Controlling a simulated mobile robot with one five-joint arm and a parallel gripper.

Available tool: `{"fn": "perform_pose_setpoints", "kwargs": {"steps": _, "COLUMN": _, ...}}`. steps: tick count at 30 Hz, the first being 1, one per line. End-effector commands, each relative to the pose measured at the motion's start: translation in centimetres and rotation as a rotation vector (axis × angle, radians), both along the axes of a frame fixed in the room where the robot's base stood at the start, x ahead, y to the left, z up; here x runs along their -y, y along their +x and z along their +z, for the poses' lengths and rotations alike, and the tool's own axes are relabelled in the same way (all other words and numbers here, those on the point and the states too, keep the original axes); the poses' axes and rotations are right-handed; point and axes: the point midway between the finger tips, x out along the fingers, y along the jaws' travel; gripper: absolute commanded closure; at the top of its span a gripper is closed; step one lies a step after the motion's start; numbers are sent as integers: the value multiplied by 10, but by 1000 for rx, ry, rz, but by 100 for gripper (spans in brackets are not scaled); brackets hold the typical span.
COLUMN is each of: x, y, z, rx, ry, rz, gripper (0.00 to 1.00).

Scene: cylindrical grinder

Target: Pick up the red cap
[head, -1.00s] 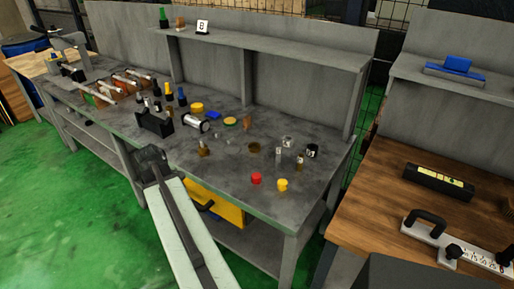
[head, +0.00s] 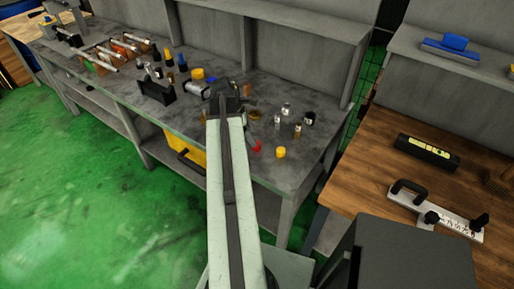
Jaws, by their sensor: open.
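The red cap (head: 256,148) sits on the grey workbench near its front edge, in the head view. My gripper (head: 247,128) is over the bench beside the red cap, with the arm reaching up from the bottom of the picture. It is open, and nothing shows held in it. The fingertips are small and partly hidden by the arm, so I cannot tell if they touch the cap.
A yellow cap (head: 280,152) stands just right of the red cap. Several small vials and a dark-topped piece (head: 309,118) stand behind it. A black block (head: 155,92) and bottles are to the left. A wooden table (head: 375,160) is at right.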

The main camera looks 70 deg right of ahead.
Motion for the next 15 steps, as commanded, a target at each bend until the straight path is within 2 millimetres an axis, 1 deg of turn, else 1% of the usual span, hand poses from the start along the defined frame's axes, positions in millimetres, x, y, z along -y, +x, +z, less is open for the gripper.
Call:
{"fn": "perform_pose_setpoints", "kwargs": {"steps": 1, "x": 0, "y": -2, "z": -9, "rx": 0, "ry": 0, "rz": -1, "gripper": 36}}
{"fn": "perform_pose_setpoints", "kwargs": {"steps": 6, "x": 3, "y": -12, "z": -39, "rx": 0, "ry": 0, "rz": -3, "gripper": 36}}
{"fn": "perform_pose_setpoints", "kwargs": {"steps": 8, "x": 5, "y": -15, "z": -46, "rx": 0, "ry": 0, "rz": -3, "gripper": 36}}
{"fn": "perform_pose_setpoints", "kwargs": {"steps": 10, "x": 6, "y": -16, "z": -49, "rx": 0, "ry": 0, "rz": -2, "gripper": 36}}
{"fn": "perform_pose_setpoints", "kwargs": {"steps": 15, "x": 6, "y": -17, "z": -45, "rx": 1, "ry": 0, "rz": -2, "gripper": 36}}
